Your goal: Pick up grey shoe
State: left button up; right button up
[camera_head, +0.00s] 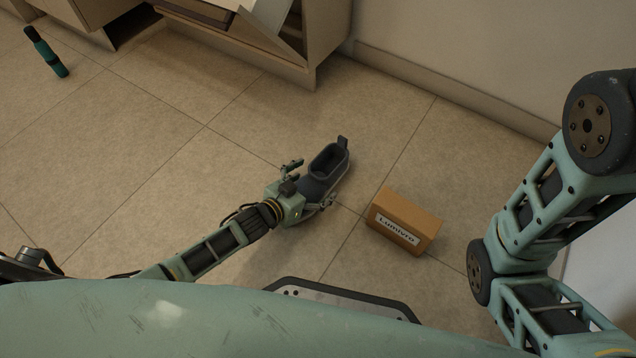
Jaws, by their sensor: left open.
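The grey shoe (328,172) lies on the tiled floor near the middle of the view, with its opening facing up and its heel tab pointing away from me. My left gripper (309,184) is open at the near end of the shoe. One finger shows on the left side of the shoe and the other on its near right side. The gripper body hides part of the shoe's near end. I cannot tell whether the fingers touch it. My right arm shows at the right, but its gripper is not in view.
A brown box labelled Lumivro (405,221) stands on the floor just right of the shoe. A cabinet (325,40) with an open drawer or door is at the top. A dark and teal bottle (47,53) lies at the top left.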

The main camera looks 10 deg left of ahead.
pick_arm(q)
jog(key=c, duration=1.4)
jog(key=shift+r, duration=0.15)
